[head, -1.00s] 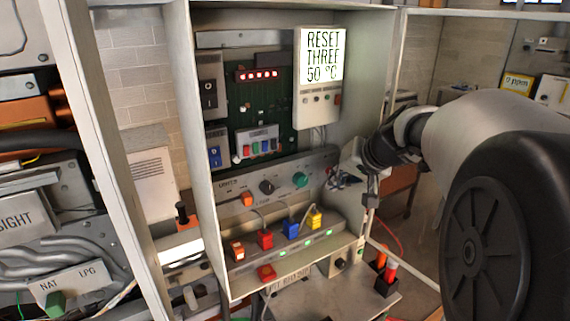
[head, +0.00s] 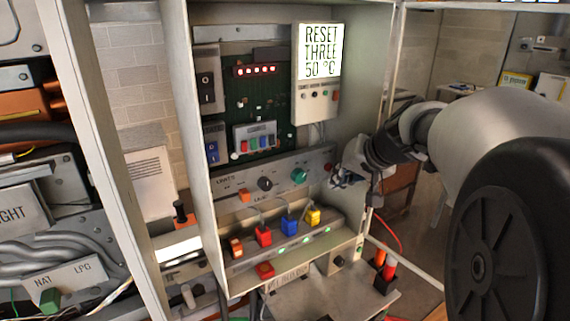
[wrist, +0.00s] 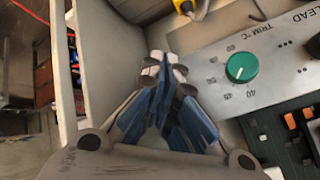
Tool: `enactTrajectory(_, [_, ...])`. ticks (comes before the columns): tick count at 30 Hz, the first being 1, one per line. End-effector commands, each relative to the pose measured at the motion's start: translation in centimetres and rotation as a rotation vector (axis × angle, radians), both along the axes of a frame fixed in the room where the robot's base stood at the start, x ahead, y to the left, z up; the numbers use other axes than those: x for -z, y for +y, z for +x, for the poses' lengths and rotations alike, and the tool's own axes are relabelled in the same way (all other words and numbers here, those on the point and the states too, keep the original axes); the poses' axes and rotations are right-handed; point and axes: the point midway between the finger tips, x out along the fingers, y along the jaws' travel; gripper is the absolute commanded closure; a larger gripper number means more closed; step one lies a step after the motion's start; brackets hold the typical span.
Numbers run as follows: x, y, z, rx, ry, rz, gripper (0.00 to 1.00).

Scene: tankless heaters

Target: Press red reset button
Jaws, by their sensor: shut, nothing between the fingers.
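A small red button (head: 328,167) shows at the right end of the sloped control panel, right of the green knob (head: 299,176); its label is unreadable. My gripper (head: 341,182) is just right of and below that button in the head view, shut and empty. I cannot tell whether it touches the panel. In the wrist view my gripper's blue fingers (wrist: 165,68) are together, left of the green knob (wrist: 241,67); no red button shows there. A red piece also sits on the display unit (head: 336,96).
The cabinet's side wall (wrist: 105,62) is close to my fingers. Red (head: 264,237), blue (head: 289,225) and yellow (head: 313,215) plugs stand on a ledge below the panel.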

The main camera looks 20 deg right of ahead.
Motion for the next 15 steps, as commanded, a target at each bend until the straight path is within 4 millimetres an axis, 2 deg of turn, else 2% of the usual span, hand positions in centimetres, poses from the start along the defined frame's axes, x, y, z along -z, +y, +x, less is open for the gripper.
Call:
enactTrajectory(9, [0.0,0.0,-0.2,0.000,0.001,0.000,1.00])
enactTrajectory(15, [0.2,-0.3,-1.8,0.001,-0.001,-0.001,1.00])
